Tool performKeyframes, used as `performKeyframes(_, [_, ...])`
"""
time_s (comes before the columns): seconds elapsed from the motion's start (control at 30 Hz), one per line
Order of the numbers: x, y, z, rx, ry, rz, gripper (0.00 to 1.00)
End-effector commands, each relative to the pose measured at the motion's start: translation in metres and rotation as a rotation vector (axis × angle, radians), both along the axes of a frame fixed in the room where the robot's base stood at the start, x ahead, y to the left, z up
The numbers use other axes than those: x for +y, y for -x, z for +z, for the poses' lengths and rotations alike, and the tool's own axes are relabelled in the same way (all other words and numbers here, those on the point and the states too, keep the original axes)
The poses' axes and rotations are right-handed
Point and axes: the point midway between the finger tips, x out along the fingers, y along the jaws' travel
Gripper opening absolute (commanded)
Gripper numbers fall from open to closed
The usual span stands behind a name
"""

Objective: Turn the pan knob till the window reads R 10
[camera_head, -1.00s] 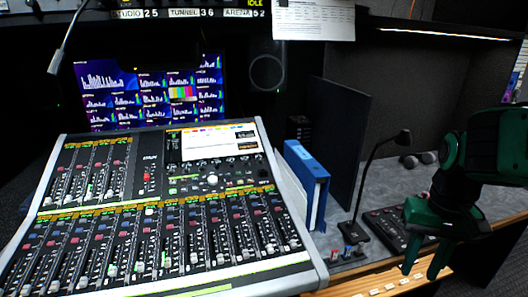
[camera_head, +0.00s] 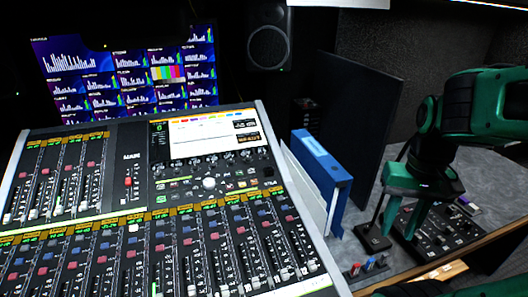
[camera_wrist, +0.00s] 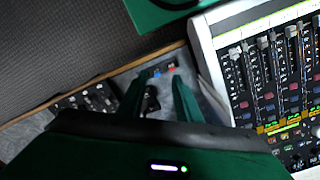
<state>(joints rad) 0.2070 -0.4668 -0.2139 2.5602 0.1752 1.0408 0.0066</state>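The mixing console (camera_head: 140,230) fills the left and middle of the head view. A row of small knobs runs below its lit screen (camera_head: 205,135), with a larger pale round knob (camera_head: 209,183) under them. I cannot tell which knob is the pan knob, and no reading such as R 10 is legible. My green gripper (camera_head: 399,225) is right of the console, over the side desk, pointing down and touching no knob. In the wrist view my gripper (camera_wrist: 156,86) has its two fingers apart with nothing held; the console (camera_wrist: 222,60) is at right there.
A blue binder (camera_head: 322,168) stands between the console and my gripper. A dark upright panel (camera_head: 355,120) is behind it. A black button box (camera_head: 440,228) and small coloured switches (camera_head: 368,266) are on the side desk. Monitors (camera_head: 125,75) and a speaker (camera_head: 268,38) stand behind the console.

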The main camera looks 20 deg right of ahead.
Motion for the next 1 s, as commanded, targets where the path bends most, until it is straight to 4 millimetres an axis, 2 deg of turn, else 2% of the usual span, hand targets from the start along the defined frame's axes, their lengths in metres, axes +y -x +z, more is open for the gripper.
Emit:
performKeyframes(0.17, [-0.001, 0.004, 0.008, -0.021, 0.006, 0.013, 0.35])
performKeyframes(0.27, [-0.002, -0.025, 0.016, -0.043, 0.023, 0.052, 0.35])
performKeyframes(0.37, [0.0, -0.078, 0.029, -0.085, 0.052, 0.119, 0.35])
performKeyframes(0.47, [0.014, -0.146, 0.043, -0.146, 0.082, 0.21, 0.35])
performKeyframes(0.5, [0.024, -0.174, 0.048, -0.172, 0.092, 0.248, 0.35])
performKeyframes(0.6, [0.056, -0.239, 0.058, -0.238, 0.109, 0.341, 0.35])
performKeyframes(0.7, [0.094, -0.294, 0.064, -0.298, 0.116, 0.42, 0.35])
performKeyframes(0.83, [0.138, -0.342, 0.068, -0.359, 0.118, 0.497, 0.35])
performKeyframes(0.9, [0.155, -0.357, 0.07, -0.379, 0.116, 0.523, 0.35])
performKeyframes(1.0, [0.169, -0.369, 0.07, -0.398, 0.114, 0.543, 0.35])
